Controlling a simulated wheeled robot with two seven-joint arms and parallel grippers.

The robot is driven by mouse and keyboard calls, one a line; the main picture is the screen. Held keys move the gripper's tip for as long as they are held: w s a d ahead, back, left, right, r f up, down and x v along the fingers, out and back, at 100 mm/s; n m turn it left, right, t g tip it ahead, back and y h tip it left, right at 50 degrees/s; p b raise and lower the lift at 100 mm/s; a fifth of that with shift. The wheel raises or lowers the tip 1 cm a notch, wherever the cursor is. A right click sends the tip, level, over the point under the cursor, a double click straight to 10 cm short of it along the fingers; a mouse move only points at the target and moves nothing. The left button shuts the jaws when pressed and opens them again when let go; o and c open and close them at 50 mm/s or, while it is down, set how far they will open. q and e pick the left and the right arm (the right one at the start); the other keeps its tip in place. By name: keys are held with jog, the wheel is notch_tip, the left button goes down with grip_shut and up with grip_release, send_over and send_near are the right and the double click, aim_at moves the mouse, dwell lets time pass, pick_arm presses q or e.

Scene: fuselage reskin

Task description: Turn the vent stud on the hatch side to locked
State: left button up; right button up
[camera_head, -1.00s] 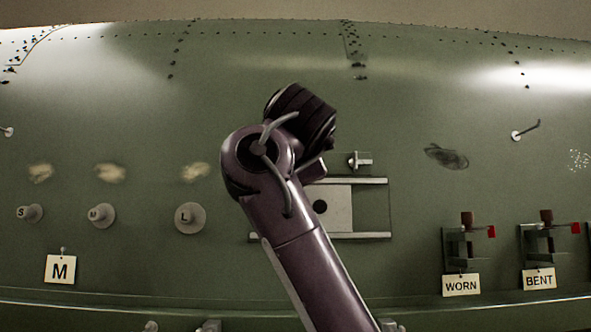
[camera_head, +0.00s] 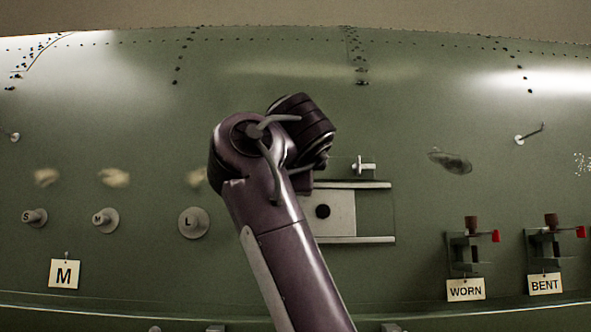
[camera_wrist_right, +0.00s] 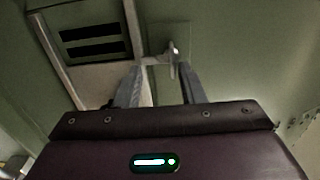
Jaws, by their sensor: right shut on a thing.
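The hatch (camera_head: 341,222) is a pale plate with a dark round hole, between two rails on the green fuselage. A small metal stud with a crossbar (camera_head: 364,166) shows just above the upper rail. In the right wrist view, the vent stud (camera_wrist_right: 171,51) shows as a pale tab between the fingertips of my right gripper (camera_wrist_right: 160,71), which is shut on it. My right wrist hides these fingers in the head view. I cannot tell whether the stud points to locked. My left gripper is not in view.
Louvre slots (camera_wrist_right: 92,38) lie beside a rail in the wrist view. Pegs S (camera_head: 35,217), M (camera_head: 106,220) and L (camera_head: 193,222) stand out at left, above an M tag (camera_head: 64,273). Clamps tagged WORN (camera_head: 465,289) and BENT (camera_head: 545,283) hang at right.

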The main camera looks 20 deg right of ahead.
jog(key=o, duration=1)
jog(key=shift+w, duration=0.1)
jog(key=b+v, duration=0.6)
jog(key=v, duration=0.1)
jog(key=shift+s+a, duration=0.1)
jog(key=shift+s, duration=0.3)
